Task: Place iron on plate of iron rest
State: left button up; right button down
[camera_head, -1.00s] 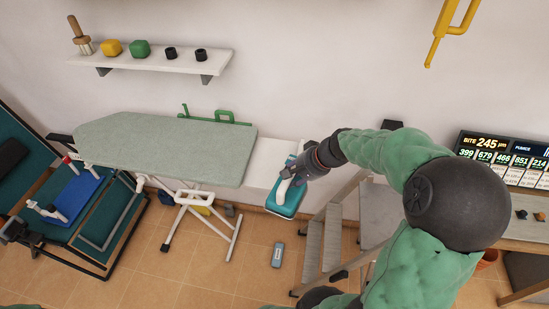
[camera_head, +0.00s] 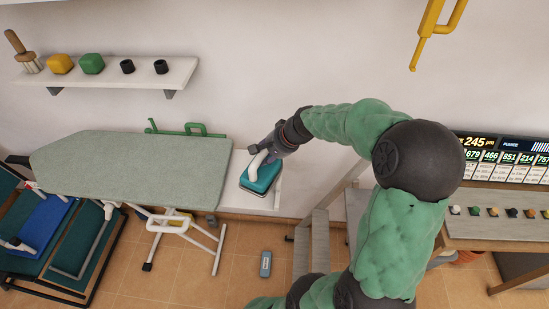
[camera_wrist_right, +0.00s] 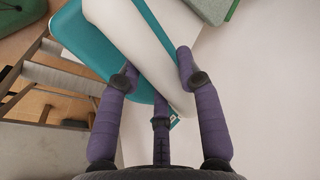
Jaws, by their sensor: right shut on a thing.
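The iron (camera_head: 258,178) has a teal body and a white handle. The white plate of the iron rest (camera_head: 232,198) is at the right end of the grey-green ironing board (camera_head: 135,160). In the head view the iron overlaps this plate, and the plate shows at its left and right. I cannot tell whether the iron touches it. My left gripper is not in view.
A wall shelf (camera_head: 120,76) holds a brush, coloured blocks and dark cups. A green rack (camera_head: 190,130) rises behind the board. A step ladder (camera_head: 312,235) stands right of the plate. A grey-blue object (camera_head: 265,264) lies on the floor.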

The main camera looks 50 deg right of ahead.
aim_at(250, 162)
jog(key=shift+w+d+b+x, duration=0.2)
jog(key=shift+b+x, duration=0.3)
jog(key=shift+x, duration=1.55)
jog(key=shift+w+d+b+x, duration=0.15)
jog(key=shift+b+x, duration=0.4)
jog(key=shift+x, duration=1.5)
jog(key=shift+w+d+b+x, duration=0.1)
jog(key=shift+d+b+x, duration=0.3)
jog(key=shift+x, duration=1.65)
jog(key=shift+a+r, duration=0.15)
jog(key=shift+b, duration=0.3)
jog(key=c, duration=0.9)
grip_release()
jog(key=shift+s+a+f, duration=0.1)
jog(key=shift+f, duration=0.1)
jog(key=shift+o, duration=0.4)
